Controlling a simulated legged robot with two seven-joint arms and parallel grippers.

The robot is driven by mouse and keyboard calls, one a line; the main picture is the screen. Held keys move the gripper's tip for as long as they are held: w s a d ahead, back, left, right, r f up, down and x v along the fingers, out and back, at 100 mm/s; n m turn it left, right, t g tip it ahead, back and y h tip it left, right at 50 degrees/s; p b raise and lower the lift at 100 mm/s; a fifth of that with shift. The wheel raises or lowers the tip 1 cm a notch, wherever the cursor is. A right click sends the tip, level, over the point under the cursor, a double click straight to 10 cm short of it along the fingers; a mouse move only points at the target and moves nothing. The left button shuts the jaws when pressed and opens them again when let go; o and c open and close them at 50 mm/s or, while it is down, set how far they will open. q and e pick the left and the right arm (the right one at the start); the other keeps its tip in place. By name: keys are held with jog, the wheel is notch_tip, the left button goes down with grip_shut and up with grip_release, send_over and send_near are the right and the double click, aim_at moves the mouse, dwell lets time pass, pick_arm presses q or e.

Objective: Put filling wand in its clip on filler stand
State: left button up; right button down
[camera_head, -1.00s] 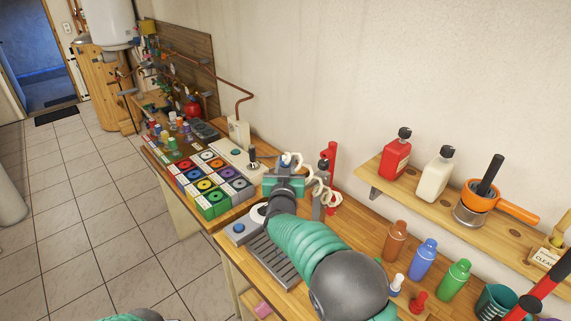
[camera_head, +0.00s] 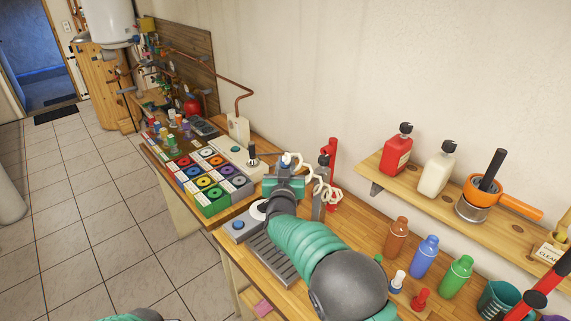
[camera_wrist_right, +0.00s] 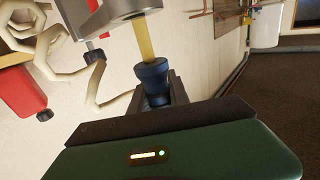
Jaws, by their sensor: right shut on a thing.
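My right gripper (camera_head: 284,186) is shut on the filling wand, which its own body mostly hides in the head view. In the right wrist view a dark blue collar (camera_wrist_right: 154,78) of the wand sits at the dark fingers, with a yellow tube running up to a grey cylinder (camera_wrist_right: 122,8). A cream coiled hose (camera_head: 320,188) hangs right beside the gripper and also shows in the wrist view (camera_wrist_right: 70,65). The filler stand (camera_head: 238,238) has a grey base with a blue button, a slatted tray and a grey post (camera_head: 317,206) behind the gripper. I cannot make out the clip.
Coloured bottles (camera_head: 424,258) and small red and white pieces stand right of my arm. A wall shelf (camera_head: 432,196) holds red and white bottles and an orange-handled pot. A box of coloured discs (camera_head: 212,188) stands left of the stand. Tiled floor is clear at left.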

jog(key=shift+f+b, duration=1.6)
jog(key=shift+f, duration=0.5)
jog(key=c, duration=1.2)
grip_release()
jog(key=shift+o, duration=0.2)
